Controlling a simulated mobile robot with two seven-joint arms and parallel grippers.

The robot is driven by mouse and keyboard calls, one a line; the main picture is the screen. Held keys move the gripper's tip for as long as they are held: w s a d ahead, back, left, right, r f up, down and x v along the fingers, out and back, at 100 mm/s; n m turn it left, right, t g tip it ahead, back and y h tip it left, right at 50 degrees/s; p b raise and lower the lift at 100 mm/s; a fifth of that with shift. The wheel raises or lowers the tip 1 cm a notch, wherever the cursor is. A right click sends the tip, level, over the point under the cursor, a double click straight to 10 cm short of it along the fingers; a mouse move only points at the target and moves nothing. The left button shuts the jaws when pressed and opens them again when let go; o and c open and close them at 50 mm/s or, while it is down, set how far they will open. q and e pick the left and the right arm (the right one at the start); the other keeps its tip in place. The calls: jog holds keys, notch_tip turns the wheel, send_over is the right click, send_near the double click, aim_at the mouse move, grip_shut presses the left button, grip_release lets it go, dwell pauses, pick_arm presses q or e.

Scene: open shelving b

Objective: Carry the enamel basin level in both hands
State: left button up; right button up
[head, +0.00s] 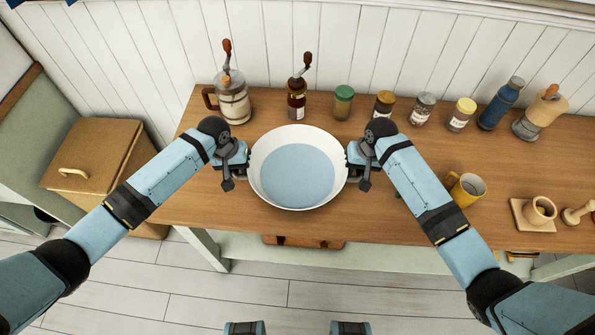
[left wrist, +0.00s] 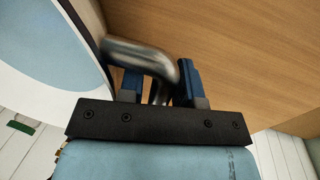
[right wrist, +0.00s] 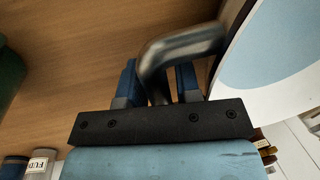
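The enamel basin (head: 298,133) is round and white with a pale blue inside, and looks about level over the wooden table; I cannot tell whether it touches the top. My left gripper (head: 236,162) is at its left side and my right gripper (head: 360,162) at its right side. In the left wrist view, a metal handle (left wrist: 140,56) runs between the fingers of the left gripper (left wrist: 160,85). In the right wrist view, the other handle (right wrist: 180,47) runs between the fingers of the right gripper (right wrist: 160,83). Both look shut on the handles. The basin appears empty.
Along the back of the table (head: 400,215) stand a lidded jug (head: 233,103), a grinder (head: 297,98), several jars and a blue bottle (head: 500,103). A yellow mug (head: 466,190) and a mortar (head: 539,211) stand to the right. A brown box (head: 90,155) is left of the table.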

jog(key=shift+f, duration=0.1)
pick_arm(q)
grip_shut()
pick_arm(e)
grip_shut()
pick_arm(q)
jog(key=shift+r, duration=0.1)
dwell(1.1)
